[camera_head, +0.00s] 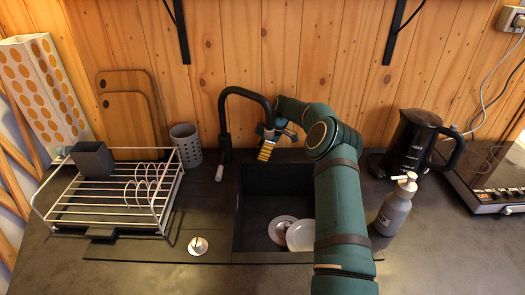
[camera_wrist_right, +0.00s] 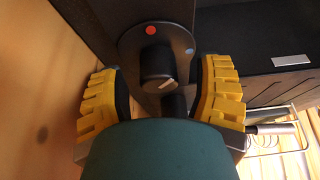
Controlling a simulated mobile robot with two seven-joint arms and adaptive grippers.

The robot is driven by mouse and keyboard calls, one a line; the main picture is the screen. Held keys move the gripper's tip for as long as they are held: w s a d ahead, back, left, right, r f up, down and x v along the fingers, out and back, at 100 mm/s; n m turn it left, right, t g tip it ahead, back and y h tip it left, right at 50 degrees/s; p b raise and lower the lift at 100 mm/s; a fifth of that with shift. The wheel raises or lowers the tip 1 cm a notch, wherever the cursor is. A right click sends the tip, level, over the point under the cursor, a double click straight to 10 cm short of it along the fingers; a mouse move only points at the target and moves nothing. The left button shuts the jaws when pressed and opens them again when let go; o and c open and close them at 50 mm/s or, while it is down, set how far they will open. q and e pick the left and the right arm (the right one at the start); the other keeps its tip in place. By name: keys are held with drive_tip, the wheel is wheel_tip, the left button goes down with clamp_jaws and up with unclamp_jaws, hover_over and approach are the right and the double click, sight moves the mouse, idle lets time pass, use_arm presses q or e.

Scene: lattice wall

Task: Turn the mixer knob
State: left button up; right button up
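The mixer tap (camera_head: 224,118) is black with a tall bent spout and stands at the back of the sink. In the right wrist view its round knob (camera_wrist_right: 158,65) sits on a dark disc with a red dot and a blue dot. My right gripper (camera_wrist_right: 164,72) has its yellow-padded fingers apart, one on each side of the knob, with gaps visible. In the head view my right gripper (camera_head: 268,146) is just right of the tap, and I cannot clearly make out the knob there. My left gripper is not in view.
The sink (camera_head: 255,215) holds plates (camera_head: 300,235). A dish rack (camera_head: 110,200) and grey cup (camera_head: 186,143) stand left. A soap bottle (camera_head: 396,205), black kettle (camera_head: 410,142) and stove (camera_head: 495,175) stand right. Wooden boards (camera_head: 130,115) lean on the wall.

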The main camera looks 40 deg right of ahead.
drive_tip(key=v, duration=1.2)
drive_tip(key=shift+r, duration=0.1)
